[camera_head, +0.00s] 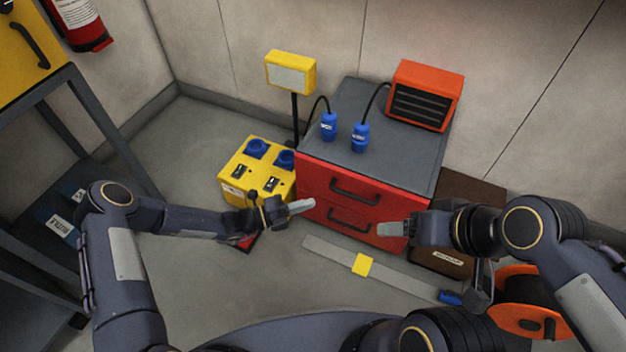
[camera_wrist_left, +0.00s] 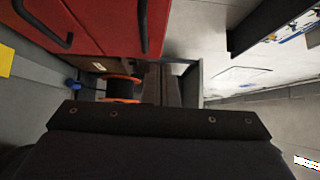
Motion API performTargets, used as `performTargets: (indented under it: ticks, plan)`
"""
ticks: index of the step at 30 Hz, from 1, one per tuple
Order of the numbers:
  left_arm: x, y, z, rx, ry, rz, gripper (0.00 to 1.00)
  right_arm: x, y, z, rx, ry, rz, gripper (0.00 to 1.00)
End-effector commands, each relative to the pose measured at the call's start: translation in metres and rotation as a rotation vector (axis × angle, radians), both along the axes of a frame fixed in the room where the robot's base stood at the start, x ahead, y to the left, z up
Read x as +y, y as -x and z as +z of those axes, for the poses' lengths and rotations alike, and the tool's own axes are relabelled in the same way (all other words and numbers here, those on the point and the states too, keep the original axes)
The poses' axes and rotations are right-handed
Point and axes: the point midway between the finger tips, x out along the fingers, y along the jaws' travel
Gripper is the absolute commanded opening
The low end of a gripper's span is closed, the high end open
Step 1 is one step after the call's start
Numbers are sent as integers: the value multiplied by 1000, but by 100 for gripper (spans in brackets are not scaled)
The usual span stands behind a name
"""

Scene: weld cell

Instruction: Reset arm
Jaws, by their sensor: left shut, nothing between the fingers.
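My left arm comes in from the left in the head view. Its gripper (camera_head: 301,206) is shut and empty, in front of the left side of the red drawer cabinet (camera_head: 318,212). My right gripper (camera_head: 392,229) is in front of the right side of the same cabinet. Its fingers show edge-on, so I cannot tell whether they are open or shut. In the left wrist view the red drawer front (camera_wrist_left: 115,22) shows at the upper left, and a dark wrist part fills the bottom.
A yellow socket box (camera_head: 232,190) stands left of the cabinet. Two blue plugs (camera_head: 329,126) (camera_head: 360,137) and an orange heater (camera_head: 428,95) are on top. An orange cable reel (camera_head: 518,318) sits at right. A grey shelf (camera_head: 108,135) stands left. Floor between is partly clear.

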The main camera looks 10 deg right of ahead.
Motion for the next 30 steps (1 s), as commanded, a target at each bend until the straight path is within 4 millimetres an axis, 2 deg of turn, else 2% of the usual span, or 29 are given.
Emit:
performTargets:
  ticks: [8,11,14,15,20,24,30]
  plan:
    - [3,0,2,-9,-4,-3,0,0,0,0,0,0,0,75]
    - [10,-1,15,-92,-36,-29,0,0,0,0,0,0,0,75]
    - [25,-1,44,-279,-110,-92,0,0,0,0,0,0,0,75]
    - [33,1,59,-380,-150,-126,0,0,0,0,0,0,0,75]
    - [70,19,119,-827,-320,-298,0,0,0,0,0,0,0,75]
    - [102,43,166,-1199,-457,-462,0,0,0,0,0,0,0,75]
    - [148,88,221,-1690,-635,-724,0,0,0,0,0,0,0,75]
